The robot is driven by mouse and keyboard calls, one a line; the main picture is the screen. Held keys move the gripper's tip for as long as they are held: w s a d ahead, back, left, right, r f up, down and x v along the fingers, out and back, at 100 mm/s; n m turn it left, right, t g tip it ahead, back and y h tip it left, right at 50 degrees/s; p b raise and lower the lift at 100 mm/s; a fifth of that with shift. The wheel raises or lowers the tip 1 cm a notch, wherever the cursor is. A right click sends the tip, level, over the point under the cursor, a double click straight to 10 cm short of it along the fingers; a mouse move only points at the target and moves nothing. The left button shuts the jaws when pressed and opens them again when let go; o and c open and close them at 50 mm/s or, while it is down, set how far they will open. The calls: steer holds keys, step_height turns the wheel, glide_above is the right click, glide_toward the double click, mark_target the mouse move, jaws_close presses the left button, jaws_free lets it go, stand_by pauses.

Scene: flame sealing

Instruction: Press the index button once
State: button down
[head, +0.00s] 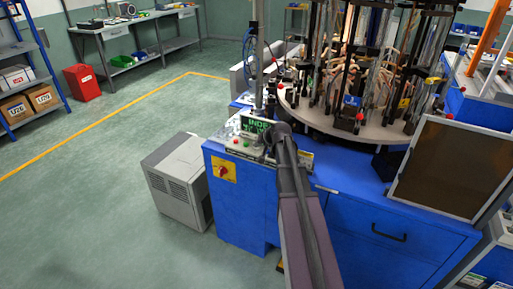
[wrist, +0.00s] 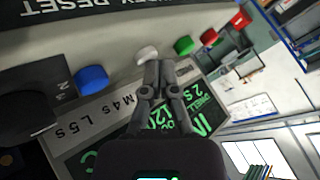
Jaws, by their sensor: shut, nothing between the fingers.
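In the wrist view, my gripper (wrist: 158,66) is shut and empty. Its fingertips are close to a white button (wrist: 147,54) on the control panel; I cannot tell whether they touch. No legible label marks which is the index button. A display with green text (wrist: 196,112) lies behind the fingers. In the head view, the display (head: 250,124) stands on the blue machine's corner; my arm hides the gripper there.
A round table (head: 345,128) crowded with rods and fixtures stands behind the panel. A dark framed panel (head: 452,165) is at right. A yellow plate with a red rotary switch (head: 222,170) is on the cabinet front. A grey box unit (head: 175,180) stands left; the floor beyond is clear.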

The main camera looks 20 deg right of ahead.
steer(key=shift+r, duration=0.1)
steer(key=shift+r+p, duration=0.8)
steer(key=shift+p, duration=0.15)
steer(key=shift+r, duration=0.1)
step_height(320, 180, up, 5)
steer(key=p, duration=0.5)
steer(key=shift+a, duration=0.1)
stand_by(1.2)
steer(key=s+a+f+n+g+h+p, duration=0.2)
steer(key=s+a+n+g, duration=0.4)
steer(key=s+a, duration=1.6)
steer(key=s+f+g, duration=0.1)
steer(key=s+g, duration=0.2)
steer(key=shift+s+a+p, duration=0.2)
steer(key=shift+a+p, duration=0.15)
